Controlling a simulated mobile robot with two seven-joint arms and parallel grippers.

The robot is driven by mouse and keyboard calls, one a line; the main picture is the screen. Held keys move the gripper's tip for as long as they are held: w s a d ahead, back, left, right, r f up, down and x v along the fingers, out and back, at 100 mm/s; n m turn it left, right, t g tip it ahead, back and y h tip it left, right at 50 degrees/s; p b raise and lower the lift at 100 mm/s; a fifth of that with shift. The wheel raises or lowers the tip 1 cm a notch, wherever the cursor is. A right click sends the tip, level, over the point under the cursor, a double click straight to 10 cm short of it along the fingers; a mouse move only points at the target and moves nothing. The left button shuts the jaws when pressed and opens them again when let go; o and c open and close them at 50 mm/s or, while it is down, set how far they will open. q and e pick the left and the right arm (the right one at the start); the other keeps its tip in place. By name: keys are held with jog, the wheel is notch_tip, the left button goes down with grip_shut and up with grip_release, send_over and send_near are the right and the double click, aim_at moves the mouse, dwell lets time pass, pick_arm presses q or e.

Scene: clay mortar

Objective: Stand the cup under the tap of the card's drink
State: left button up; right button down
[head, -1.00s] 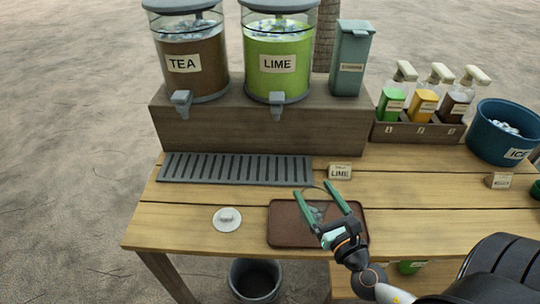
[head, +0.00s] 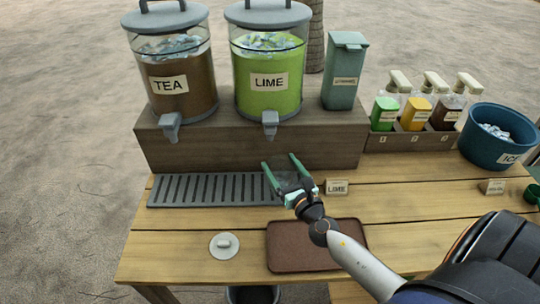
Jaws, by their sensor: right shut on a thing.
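The card (head: 336,187) on the table reads LIME. The green lime dispenser (head: 268,75) has a grey tap (head: 270,122) on its front, and the brown tea dispenser (head: 169,70) has its own tap (head: 171,125) to the left. My right gripper (head: 279,162) is shut on the clear cup (head: 285,181), which is faint and partly hidden by the fingers. It holds the cup over the right end of the slatted drip tray (head: 205,190), below and slightly right of the lime tap. My left gripper is not in view.
A brown serving tray (head: 315,262) lies empty in front, with a white lid (head: 224,246) left of it. A wooden riser (head: 200,150) backs the drip tray. Syrup bottles (head: 418,112) and a blue ice bucket (head: 498,138) stand at the right. The drip tray's left is clear.

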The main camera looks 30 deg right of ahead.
aim_at(276, 158)
jog(key=w, duration=0.4)
jog(key=w+d, duration=0.1)
jog(key=w, duration=0.1)
jog(key=f+b, duration=0.1)
jog(key=w+f+b, duration=0.1)
jog(key=shift+f, duration=0.4)
jog(key=shift+f+b, duration=0.35)
jog(key=shift+b, duration=0.15)
jog(key=shift+f, duration=0.1)
jog(key=shift+c, duration=1.1)
grip_release()
jog(key=shift+f, duration=0.15)
jog(key=shift+o, duration=1.1)
jog(key=shift+r, duration=0.2)
